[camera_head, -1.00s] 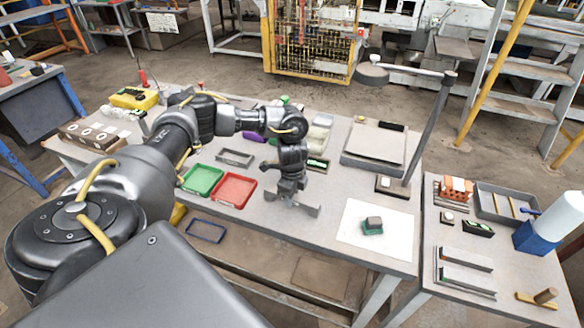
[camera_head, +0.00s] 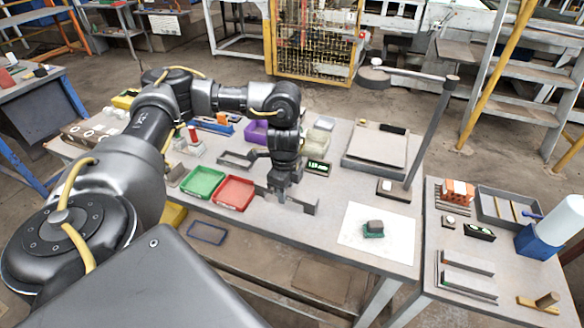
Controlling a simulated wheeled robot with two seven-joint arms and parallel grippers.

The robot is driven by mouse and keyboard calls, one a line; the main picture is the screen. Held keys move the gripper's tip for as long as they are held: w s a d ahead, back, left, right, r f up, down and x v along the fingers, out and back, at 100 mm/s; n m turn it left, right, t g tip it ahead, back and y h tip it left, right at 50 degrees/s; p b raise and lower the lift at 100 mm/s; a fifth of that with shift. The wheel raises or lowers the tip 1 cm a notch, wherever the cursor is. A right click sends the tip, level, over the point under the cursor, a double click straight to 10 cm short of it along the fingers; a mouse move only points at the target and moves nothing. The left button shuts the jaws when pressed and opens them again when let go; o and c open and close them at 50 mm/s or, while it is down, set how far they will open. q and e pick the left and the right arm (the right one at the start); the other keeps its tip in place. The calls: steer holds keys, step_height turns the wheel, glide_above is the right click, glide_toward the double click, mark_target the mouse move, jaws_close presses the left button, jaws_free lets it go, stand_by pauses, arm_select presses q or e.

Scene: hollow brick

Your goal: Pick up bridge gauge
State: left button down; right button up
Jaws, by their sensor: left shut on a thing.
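My left gripper (camera_head: 282,196) points down over the middle of the workbench, near its front edge. It is shut on the bridge gauge (camera_head: 306,206), a grey bar with turned-down ends that stick out on both sides of the jaws. The middle of the gauge is hidden by the fingers. It appears to be held a little above the bench, just right of the red tray (camera_head: 236,192); the exact gap cannot be told. My right gripper is not in view.
A green tray (camera_head: 203,183) lies left of the red one. A small display (camera_head: 317,168) stands behind the gripper. A white sheet (camera_head: 352,240) with a green-and-dark block (camera_head: 374,229) lies to the right. A grey plate (camera_head: 376,147) and a lamp post (camera_head: 430,135) stand behind it.

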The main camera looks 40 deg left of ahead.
arm_select(q)
steer(key=s+d+r, duration=0.2)
steer(key=s+r, duration=0.1)
steer(key=s, duration=0.5)
steer(key=shift+s+d+r, duration=0.2)
steer(key=shift+r, duration=0.1)
